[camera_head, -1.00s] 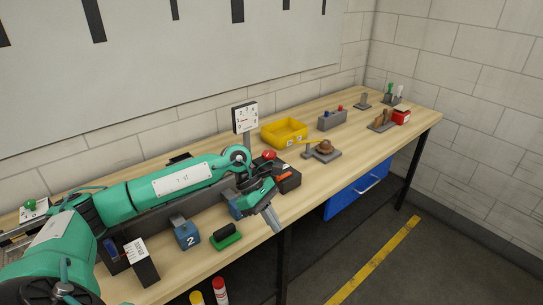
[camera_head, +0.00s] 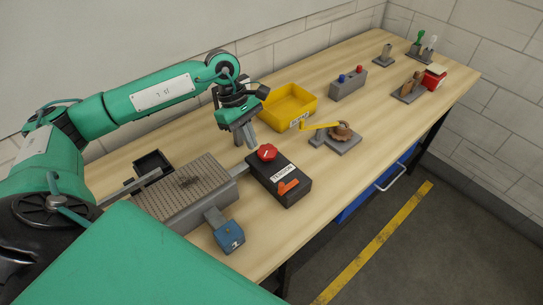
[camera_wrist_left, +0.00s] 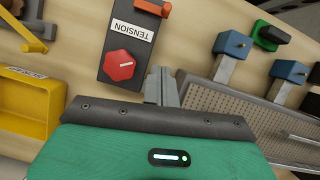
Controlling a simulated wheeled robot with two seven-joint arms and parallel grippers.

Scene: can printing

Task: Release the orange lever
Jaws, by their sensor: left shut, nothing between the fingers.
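The orange lever (camera_head: 288,187) sits on the front part of a black box labelled TENSION, which also bears a red knob (camera_head: 267,152). In the left wrist view the orange lever (camera_wrist_left: 152,7) is at the top edge, partly cut off, and the red knob (camera_wrist_left: 119,65) is closer to the fingers. My left gripper (camera_head: 246,140) is shut and empty. It appears above and behind the box, near the red knob and apart from the lever. It also shows in the left wrist view (camera_wrist_left: 161,86). My right gripper is out of view.
A perforated grey plate (camera_head: 183,187) and a blue block (camera_head: 229,236) lie left of the box. A yellow bin (camera_head: 289,106), a yellow-handled crank device (camera_head: 338,138) and a grey block with two buttons (camera_head: 348,84) stand further right. Bare wood lies between the box and the crank.

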